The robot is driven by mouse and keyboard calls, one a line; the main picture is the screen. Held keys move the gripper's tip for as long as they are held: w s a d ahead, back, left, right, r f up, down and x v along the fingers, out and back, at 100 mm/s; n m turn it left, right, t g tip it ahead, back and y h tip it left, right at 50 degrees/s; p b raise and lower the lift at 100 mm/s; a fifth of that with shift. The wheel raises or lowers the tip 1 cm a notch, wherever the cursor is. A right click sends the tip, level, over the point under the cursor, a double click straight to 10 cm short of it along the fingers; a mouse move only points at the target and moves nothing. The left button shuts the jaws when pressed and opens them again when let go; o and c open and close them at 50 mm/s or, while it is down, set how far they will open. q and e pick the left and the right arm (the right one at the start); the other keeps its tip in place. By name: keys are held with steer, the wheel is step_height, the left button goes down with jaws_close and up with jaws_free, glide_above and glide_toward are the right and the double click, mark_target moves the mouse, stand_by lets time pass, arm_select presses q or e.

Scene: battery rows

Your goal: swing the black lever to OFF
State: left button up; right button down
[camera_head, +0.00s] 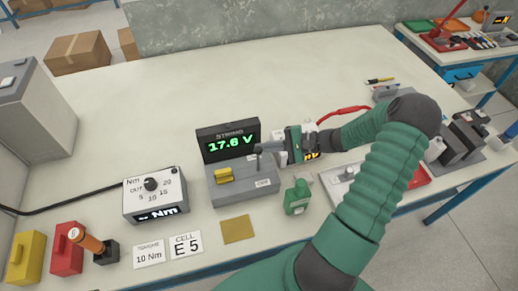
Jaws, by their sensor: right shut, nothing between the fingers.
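A grey box with a dark display (228,142) reading STRING 17.6 V stands in the middle of the bench. On its grey base (246,195) are a yellow block (223,174) and, at the right, the black lever (259,163), which stands roughly upright. A small white label (263,183) lies in front of the lever; its print is too small to read surely. My right gripper (275,148) is shut and empty, reaching in from the right at the lever's upper end. I cannot tell whether it touches. It partly hides the lever's top. My left gripper is out of view.
A torque dial box (154,195), cards (187,244) and an orange-handled tool (90,241) are at the left. A green object (297,197) stands close to the right of the base. A red-edged tray (416,177) is partly behind my arm.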

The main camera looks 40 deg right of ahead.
steer(key=shift+s+a+n+t+b, duration=0.35)
steer(key=shift+s+a+n+t, duration=0.1)
steer(key=shift+s+n, duration=0.15)
steer(key=shift+s+d+f+n+t+b, duration=0.25)
steer(key=shift+s+f+n+t+b, duration=0.1)
steer(key=shift+s+n+t, duration=0.2)
steer(key=shift+s+n, duration=0.25)
steer(key=shift+n, duration=0.1)
steer(key=shift+s+a+n+t, duration=0.2)
steer(key=shift+s+n+t, duration=0.1)
steer(key=shift+s+a, duration=0.25)
steer(key=shift+a, duration=0.05)
steer(key=shift+s+a+r+n, duration=0.1)
steer(key=shift+s+a+n, duration=0.2)
steer(key=shift+a, duration=0.25)
steer(key=shift+s+a, duration=0.1)
steer(key=shift+s+d+f, duration=0.1)
steer(key=shift+d+f, duration=0.15)
steer(key=shift+d, duration=0.2)
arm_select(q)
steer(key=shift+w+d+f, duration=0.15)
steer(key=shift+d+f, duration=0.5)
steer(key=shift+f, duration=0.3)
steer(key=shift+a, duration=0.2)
arm_select(e)
steer(key=shift+a, duration=0.25)
